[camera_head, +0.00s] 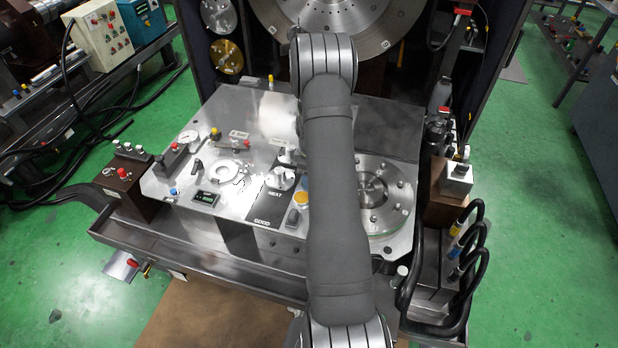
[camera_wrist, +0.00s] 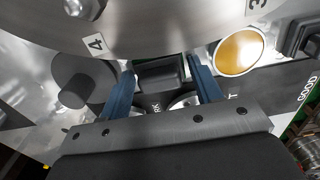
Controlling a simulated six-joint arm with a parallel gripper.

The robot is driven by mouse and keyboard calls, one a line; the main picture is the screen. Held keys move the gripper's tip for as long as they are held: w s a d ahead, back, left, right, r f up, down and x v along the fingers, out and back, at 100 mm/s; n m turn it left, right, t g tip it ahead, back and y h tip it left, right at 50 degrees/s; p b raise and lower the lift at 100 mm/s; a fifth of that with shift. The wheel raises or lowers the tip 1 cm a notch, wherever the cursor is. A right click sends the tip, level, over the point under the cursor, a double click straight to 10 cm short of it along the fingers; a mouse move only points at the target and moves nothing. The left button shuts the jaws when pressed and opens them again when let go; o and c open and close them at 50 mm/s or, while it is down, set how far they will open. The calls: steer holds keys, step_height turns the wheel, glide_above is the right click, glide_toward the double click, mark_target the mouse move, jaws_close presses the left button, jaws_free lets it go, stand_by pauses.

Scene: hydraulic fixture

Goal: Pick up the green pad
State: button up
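I cannot make out a green pad in either view. My gripper (camera_wrist: 162,72) shows in the wrist view, with two blue fingers apart over the panel. A dark grey block (camera_wrist: 162,76) lies between the fingertips. I cannot tell whether the fingers press on it or only stand around it. In the head view my own arm hides the gripper and the panel behind it.
The metal fixture plate (camera_head: 240,120) bears a gauge, knobs and a small display (camera_head: 205,198). A yellow round button (camera_wrist: 241,53) is right of my fingers, and it also shows in the head view (camera_head: 300,198). A round metal plate (camera_head: 372,192) lies right of my arm. Black hoses (camera_head: 470,250) curve at the right.

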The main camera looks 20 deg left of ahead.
steer(key=c, duration=0.6)
steer(key=shift+r, duration=0.5)
steer(key=r, duration=0.3)
steer(key=shift+d+r, duration=0.25)
steer(key=shift+r, duration=0.1)
steer(key=d+r, duration=0.2)
steer(key=d, duration=0.1)
steer(key=s+d+r, duration=0.1)
steer(key=d+r, duration=0.1)
steer(key=d, duration=0.2)
steer(key=s+d+r, duration=0.1)
steer(key=d+r, duration=0.1)
steer(key=d, duration=0.2)
steer(key=shift+r, duration=0.2)
steer(key=o, duration=0.5)
steer(key=c, duration=0.5)
